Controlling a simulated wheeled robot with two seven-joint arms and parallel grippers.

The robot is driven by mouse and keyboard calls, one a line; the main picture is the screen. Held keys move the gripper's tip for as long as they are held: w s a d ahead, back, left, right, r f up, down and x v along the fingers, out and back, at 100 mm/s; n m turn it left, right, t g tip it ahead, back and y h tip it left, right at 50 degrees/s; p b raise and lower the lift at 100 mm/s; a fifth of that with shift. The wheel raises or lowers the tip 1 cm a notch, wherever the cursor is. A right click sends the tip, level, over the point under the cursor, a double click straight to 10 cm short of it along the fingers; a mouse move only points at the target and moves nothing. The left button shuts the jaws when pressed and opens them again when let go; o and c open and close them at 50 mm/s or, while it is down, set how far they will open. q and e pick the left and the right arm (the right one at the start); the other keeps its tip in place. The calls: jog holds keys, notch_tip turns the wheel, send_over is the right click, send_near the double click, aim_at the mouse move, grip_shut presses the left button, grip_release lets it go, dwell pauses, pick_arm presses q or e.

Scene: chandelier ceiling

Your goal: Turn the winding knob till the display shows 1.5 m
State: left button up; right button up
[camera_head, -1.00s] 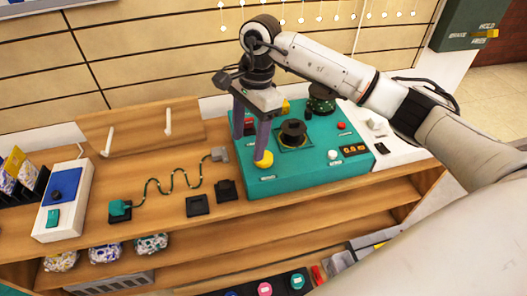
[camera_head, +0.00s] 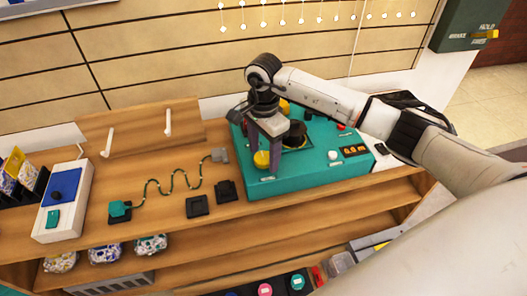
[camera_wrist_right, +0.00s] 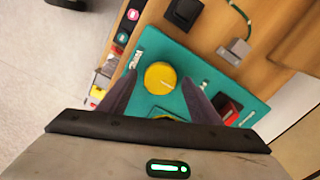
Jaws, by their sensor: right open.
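A round yellow knob (camera_head: 261,160) with a pointer line sits on the front left of a teal panel box (camera_head: 312,172). It also shows in the right wrist view (camera_wrist_right: 160,76). A small black display (camera_head: 354,150) with orange digits is at the panel's right; the digits are too small to read surely. My right gripper (camera_head: 266,157) is open over the knob, fingers pointing down. In the right wrist view its fingertips (camera_wrist_right: 159,80) lie on either side of the knob, apart from it. A dark spool (camera_head: 294,136) stands behind, partly hidden by the gripper.
A white device with a blue pad (camera_head: 64,190) stands at the far left, and a green cord (camera_head: 172,184) lies on the wooden bench. Two black square pieces (camera_head: 197,206) sit left of the panel. A red button (camera_head: 342,127) and white knob (camera_head: 333,154) are on the panel.

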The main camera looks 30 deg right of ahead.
jog(key=c, duration=1)
jog(key=shift+c, duration=0.2)
jog(key=shift+m, duration=0.4)
